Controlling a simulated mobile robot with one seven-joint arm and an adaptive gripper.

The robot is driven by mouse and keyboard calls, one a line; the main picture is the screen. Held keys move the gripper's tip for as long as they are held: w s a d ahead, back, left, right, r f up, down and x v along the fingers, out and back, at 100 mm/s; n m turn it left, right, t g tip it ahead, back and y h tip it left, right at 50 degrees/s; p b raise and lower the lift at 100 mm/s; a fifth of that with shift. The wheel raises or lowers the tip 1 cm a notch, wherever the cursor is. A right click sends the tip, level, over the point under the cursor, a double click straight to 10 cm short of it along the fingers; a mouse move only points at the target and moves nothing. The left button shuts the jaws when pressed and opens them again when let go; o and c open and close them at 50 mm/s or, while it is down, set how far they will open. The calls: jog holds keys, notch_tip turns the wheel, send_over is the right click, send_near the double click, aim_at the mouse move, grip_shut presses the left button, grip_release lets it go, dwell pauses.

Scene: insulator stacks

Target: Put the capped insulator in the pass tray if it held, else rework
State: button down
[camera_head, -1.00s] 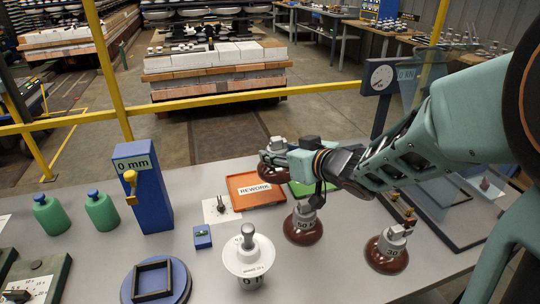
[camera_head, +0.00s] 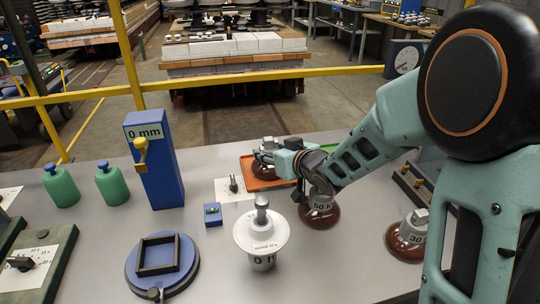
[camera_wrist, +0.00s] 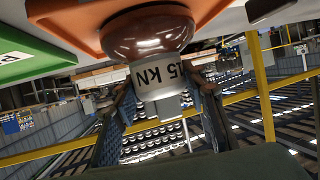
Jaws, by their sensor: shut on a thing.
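My gripper (camera_head: 272,154) is shut on a brown insulator (camera_head: 261,168) with a grey cap. In the wrist view the gripper (camera_wrist: 165,110) has a finger on either side of the cap, whose label ends in "5 KN"; the brown disc (camera_wrist: 145,35) faces the orange rework tray (camera_wrist: 75,18). In the head view the insulator is at the orange tray (camera_head: 255,184), which it and the gripper partly cover. I cannot tell whether it touches the tray floor. The green tray (camera_head: 331,149) is beside it to the right, mostly behind my arm; it also shows in the wrist view (camera_wrist: 30,55).
Brown insulators marked 50 (camera_head: 319,208) and 30 (camera_head: 408,240) stand near my arm. A yellow rail (camera_head: 240,80) runs behind.

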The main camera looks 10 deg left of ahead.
dwell(0.3)
jog(key=shift+f, duration=0.1)
jog(key=c, duration=1.2)
grip_release()
jog(key=shift+f, duration=0.1)
jog(key=shift+s+d+r, duration=0.2)
jog(key=shift+r, duration=0.1)
jog(key=shift+p+v, duration=1.55)
jog(key=shift+v, duration=4.2)
